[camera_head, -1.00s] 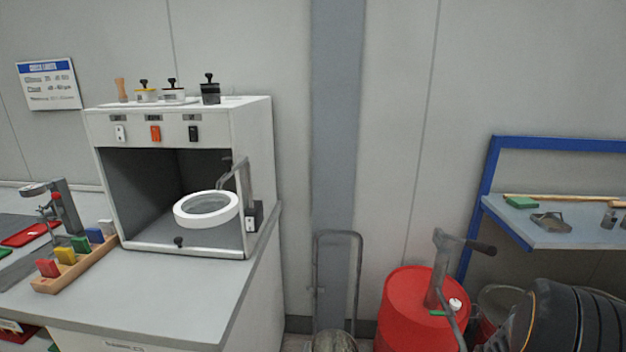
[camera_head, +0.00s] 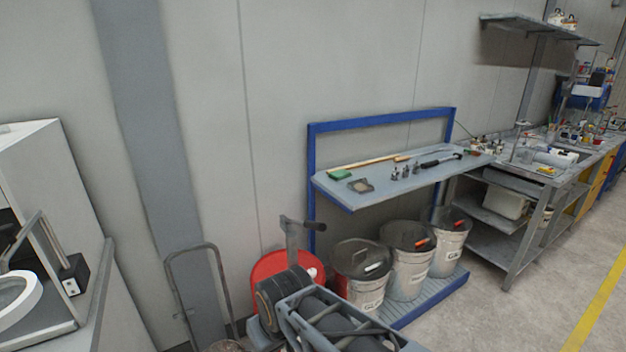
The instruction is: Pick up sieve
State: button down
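No thing in view is plainly a sieve. A small flat grey-brown piece (camera_head: 360,186) lies on the shelf of the blue-framed bench, near the shelf's front left; it is too small to tell whether it is the sieve. A white ring (camera_head: 16,298) on a metal bracket shows at the left edge, partly cut off, in front of the white cabinet (camera_head: 35,180). My gripper is not in view.
The blue-framed bench (camera_head: 313,228) also holds a green block (camera_head: 340,175). Several lidded buckets (camera_head: 410,272) stand beneath. A red drum (camera_head: 268,266) and a hand truck (camera_head: 170,290) stand left. A steel workbench (camera_head: 527,230) is at right. Open floor (camera_head: 520,312) lies front right.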

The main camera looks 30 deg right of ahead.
aim_at(360, 186)
jog(key=z, duration=2.7)
jog(key=i, duration=3)
jog(key=u, duration=4.9)
jog(key=i, duration=0.55)
jog(key=u, duration=0.05)
